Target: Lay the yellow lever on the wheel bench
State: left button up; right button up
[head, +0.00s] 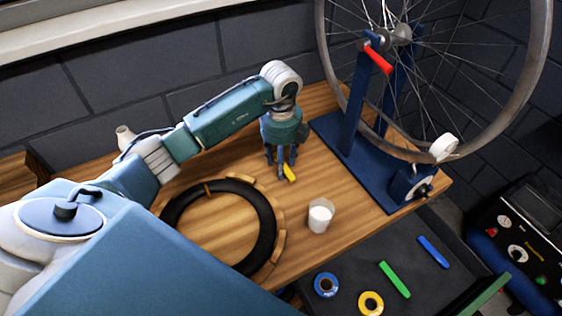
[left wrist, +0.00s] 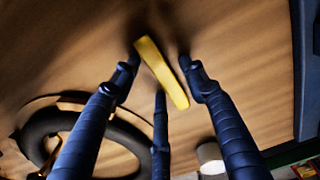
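The yellow lever (head: 289,173) is a short flat bar over the wooden wheel bench (head: 335,180), at my left gripper's fingertips. In the left wrist view the lever (left wrist: 162,72) lies slantwise between the fingers, at or very near the wood surface. My left gripper (head: 282,170) points down over the bench. In the left wrist view its three blue fingers (left wrist: 160,72) are spread, with visible gaps beside the lever. The fingers partly hide the lever in the head view. My right gripper is not in view.
A black tyre (head: 268,235) lies left of a white cup (head: 320,215). A blue stand (head: 365,170) holds a wheel at the back right. A dark tray (head: 335,268) in front holds blue and yellow rolls, a green lever (head: 395,279) and a blue lever (head: 433,252).

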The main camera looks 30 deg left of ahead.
pick_arm(q)
jog(key=shift+r, duration=0.45)
notch_tip(320, 180, up, 11)
jog(key=b, duration=0.1)
jog(key=shift+r, duration=0.2)
jog(key=shift+f, duration=0.1)
